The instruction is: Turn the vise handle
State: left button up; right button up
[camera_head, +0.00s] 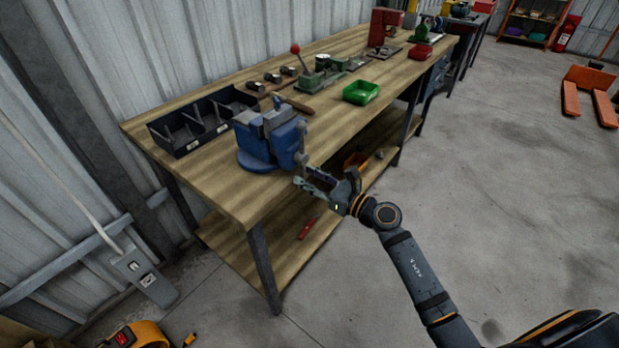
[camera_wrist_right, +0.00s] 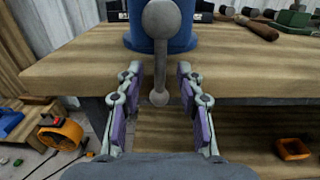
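The blue vise (camera_head: 265,143) stands on the near corner of the wooden workbench. Its grey handle (camera_head: 301,158) hangs at the front of the vise, past the bench edge. In the right wrist view the handle (camera_wrist_right: 160,65) is an upright bar with a round knob at its lower end, below the large screw head. My right gripper (camera_head: 307,176) is open at the handle's lower end. In the wrist view its two fingers (camera_wrist_right: 160,88) stand on either side of the bar, with gaps on both sides. My left gripper is not in view.
The workbench (camera_head: 225,190) also holds a black divided bin (camera_head: 200,122), a hammer (camera_head: 293,103) and a green tray (camera_head: 361,92). A lower shelf (camera_head: 290,250) runs under the bench. The floor to the right is clear up to an orange pallet jack (camera_head: 588,90).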

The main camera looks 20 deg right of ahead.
jog(key=shift+s+d+f, duration=0.1)
jog(key=shift+s+d, duration=0.15)
jog(key=shift+s, duration=0.1)
jog(key=v, duration=0.6)
jog(key=shift+s+d, duration=0.25)
jog(key=shift+s, duration=0.05)
